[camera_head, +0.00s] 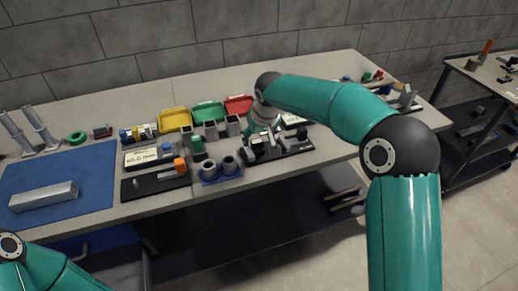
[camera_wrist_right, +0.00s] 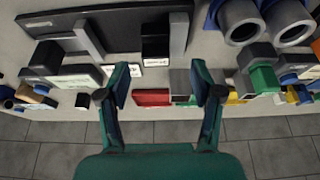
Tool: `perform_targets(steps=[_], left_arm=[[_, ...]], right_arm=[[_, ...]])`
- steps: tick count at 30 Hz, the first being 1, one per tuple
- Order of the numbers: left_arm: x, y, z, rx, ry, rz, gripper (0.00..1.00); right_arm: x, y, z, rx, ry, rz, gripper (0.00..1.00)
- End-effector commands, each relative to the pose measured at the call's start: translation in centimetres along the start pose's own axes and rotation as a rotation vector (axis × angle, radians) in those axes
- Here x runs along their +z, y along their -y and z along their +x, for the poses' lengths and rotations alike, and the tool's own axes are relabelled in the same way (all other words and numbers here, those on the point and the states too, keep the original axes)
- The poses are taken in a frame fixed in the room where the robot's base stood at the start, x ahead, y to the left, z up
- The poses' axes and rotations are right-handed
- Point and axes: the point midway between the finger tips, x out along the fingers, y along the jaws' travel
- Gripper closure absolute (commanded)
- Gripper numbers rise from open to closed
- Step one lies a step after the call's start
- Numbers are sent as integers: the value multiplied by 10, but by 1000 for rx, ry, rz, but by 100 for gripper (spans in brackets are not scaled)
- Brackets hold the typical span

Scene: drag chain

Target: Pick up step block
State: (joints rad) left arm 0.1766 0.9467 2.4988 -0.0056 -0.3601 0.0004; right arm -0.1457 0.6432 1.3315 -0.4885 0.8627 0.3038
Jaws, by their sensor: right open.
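No part stands out clearly as the step block, so I cannot tell which one it is. A black block (camera_wrist_right: 155,40) and an upright grey plate (camera_wrist_right: 179,38) stand on a black base plate (camera_wrist_right: 100,32) in the right wrist view; this base also shows in the head view (camera_head: 283,152). My right gripper (camera_wrist_right: 160,84) is open, with nothing seen held between its fingers. In the head view it (camera_head: 262,134) hangs over the bench near that base, partly hidden by my arm. Only a bit of my left arm shows at lower left; its gripper is out of frame.
Yellow (camera_head: 173,119), green (camera_head: 208,112) and red (camera_head: 238,105) bins line the back. A blue holder with two grey rings (camera_head: 220,169) and a green block (camera_head: 197,147) stand left of my right gripper. A blue mat (camera_head: 90,172) carries a silver bar (camera_head: 44,196).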

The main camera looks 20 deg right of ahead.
Motion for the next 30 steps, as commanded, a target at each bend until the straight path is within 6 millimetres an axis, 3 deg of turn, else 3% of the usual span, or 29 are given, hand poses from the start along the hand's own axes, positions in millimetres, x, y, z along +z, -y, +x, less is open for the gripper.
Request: perform_targets(steps=[7, 17, 27, 30], left_arm=[[0, 2, 5, 0, 0, 0, 100], [0, 2, 5, 0, 0, 0, 100], [0, 2, 5, 0, 0, 0, 100], [0, 2, 5, 0, 0, 0, 100]], right_arm=[[-4, -5, 37, 0, 2, 1, 34], [-5, -6, 42, 0, 0, 1, 34], [-4, -6, 42, 0, 0, 2, 91], [-4, -6, 42, 0, 0, 2, 100]])
